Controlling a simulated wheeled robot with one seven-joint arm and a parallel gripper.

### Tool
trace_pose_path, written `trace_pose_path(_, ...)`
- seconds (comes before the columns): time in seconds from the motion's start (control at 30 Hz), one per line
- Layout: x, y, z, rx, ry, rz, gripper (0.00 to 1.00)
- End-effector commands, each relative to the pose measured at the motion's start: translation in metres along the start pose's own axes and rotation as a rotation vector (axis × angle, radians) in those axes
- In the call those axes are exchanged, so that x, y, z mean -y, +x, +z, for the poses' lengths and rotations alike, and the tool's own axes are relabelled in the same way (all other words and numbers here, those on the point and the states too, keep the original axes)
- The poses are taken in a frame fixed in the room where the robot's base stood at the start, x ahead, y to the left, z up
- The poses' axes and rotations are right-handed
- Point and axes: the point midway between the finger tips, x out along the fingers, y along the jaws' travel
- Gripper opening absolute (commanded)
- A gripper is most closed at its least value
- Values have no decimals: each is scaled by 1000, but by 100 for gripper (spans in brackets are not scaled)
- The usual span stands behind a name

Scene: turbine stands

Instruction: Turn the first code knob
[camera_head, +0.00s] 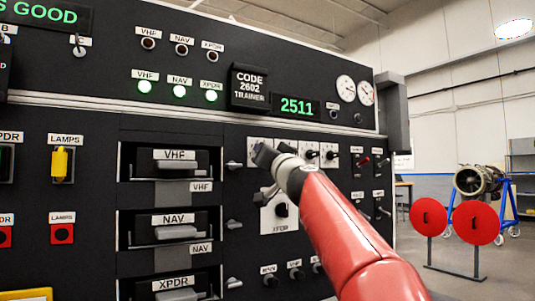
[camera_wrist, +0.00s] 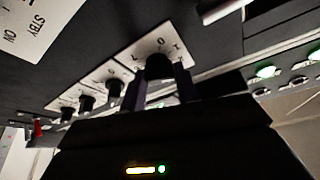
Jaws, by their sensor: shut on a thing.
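The first code knob (camera_wrist: 158,66) is a dark round knob on a white dial plate, nearest in the wrist view. My gripper (camera_wrist: 161,82) is shut on it, with one finger on each side. In the head view my gripper (camera_head: 266,158) is at the left end of the row of white knob plates and hides the first knob. Other code knobs stand to its right in the head view, such as one (camera_head: 311,154) and another (camera_head: 330,155). The green code display (camera_head: 296,106) reads 2511. The trainer label (camera_head: 249,86) reads CODE 2602.
A white XPDR plate with a black knob (camera_head: 281,210) is just below my gripper. Small toggle levers (camera_head: 234,165) stick out to the left. Switches (camera_head: 363,161) are to the right. Red round panels (camera_head: 428,217) stand on the floor at far right.

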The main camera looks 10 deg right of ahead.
Motion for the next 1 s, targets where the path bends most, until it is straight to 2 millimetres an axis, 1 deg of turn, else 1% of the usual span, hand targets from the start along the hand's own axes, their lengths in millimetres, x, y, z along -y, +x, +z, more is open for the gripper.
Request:
trace_pose_path(0.2, 1, 1, -1, 1, 97, 41, 8)
trace_pose_path(0.37, 1, 0, 0, 1, 138, 56, 8)
trace_pose_path(0.87, 1, 0, 0, 2, 153, 63, 8)
trace_pose_path(0.9, 0, 0, 0, 2, 153, 63, 36)
trace_pose_path(1.0, 0, 0, 0, 2, 153, 63, 49)
